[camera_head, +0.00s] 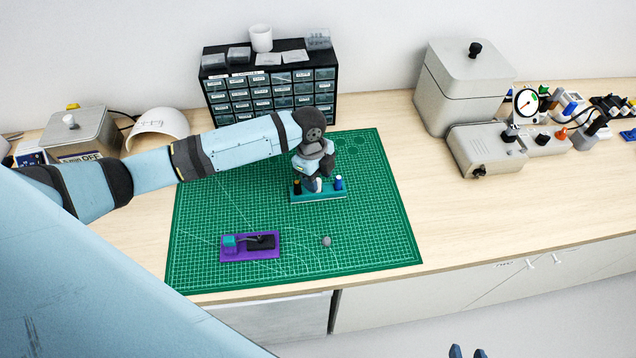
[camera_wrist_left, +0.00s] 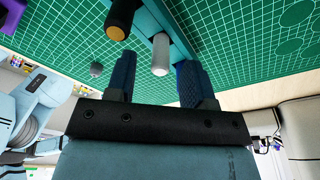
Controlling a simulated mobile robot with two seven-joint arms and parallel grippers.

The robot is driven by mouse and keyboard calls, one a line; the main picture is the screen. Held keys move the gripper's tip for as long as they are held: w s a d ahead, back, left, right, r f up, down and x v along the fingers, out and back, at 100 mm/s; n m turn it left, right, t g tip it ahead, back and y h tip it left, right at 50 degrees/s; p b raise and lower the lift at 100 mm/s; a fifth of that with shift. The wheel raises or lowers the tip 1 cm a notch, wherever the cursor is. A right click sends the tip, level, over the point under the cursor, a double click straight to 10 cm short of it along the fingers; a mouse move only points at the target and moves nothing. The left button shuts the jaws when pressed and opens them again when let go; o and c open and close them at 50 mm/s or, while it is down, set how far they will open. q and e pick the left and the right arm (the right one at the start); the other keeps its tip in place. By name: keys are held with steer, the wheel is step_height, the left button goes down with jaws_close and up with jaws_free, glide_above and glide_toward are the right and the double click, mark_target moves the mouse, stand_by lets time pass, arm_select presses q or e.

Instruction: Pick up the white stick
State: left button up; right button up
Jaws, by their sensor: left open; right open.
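A teal holder (camera_head: 322,197) stands on the green mat with several short sticks in it. The white stick (camera_wrist_left: 161,54) sits in the holder's middle, between a black stick with an orange end (camera_wrist_left: 119,22) and a blue stick (camera_head: 338,183). My left gripper (camera_wrist_left: 156,72) is open over the holder; in the left wrist view its blue fingers lie to either side of the white stick's end. I cannot tell whether they touch it. In the head view the gripper mostly hides the white stick. My right gripper (camera_head: 467,352) is open at the bottom edge, far from the holder.
A purple block (camera_head: 226,252) with teal and black parts and a small grey ball (camera_head: 326,241) lie on the cutting mat (camera_head: 385,225). A drawer cabinet (camera_head: 207,90) stands behind. Grey boxes (camera_head: 460,90) stand at right. The mat's right part is clear.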

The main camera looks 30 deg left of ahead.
mark_target(318, 180)
arm_select(q)
steer(key=shift+f, duration=0.65)
jaws_close()
steer(key=shift+r, duration=0.1)
step_height(318, 180, up, 20)
steer(key=b, duration=0.2)
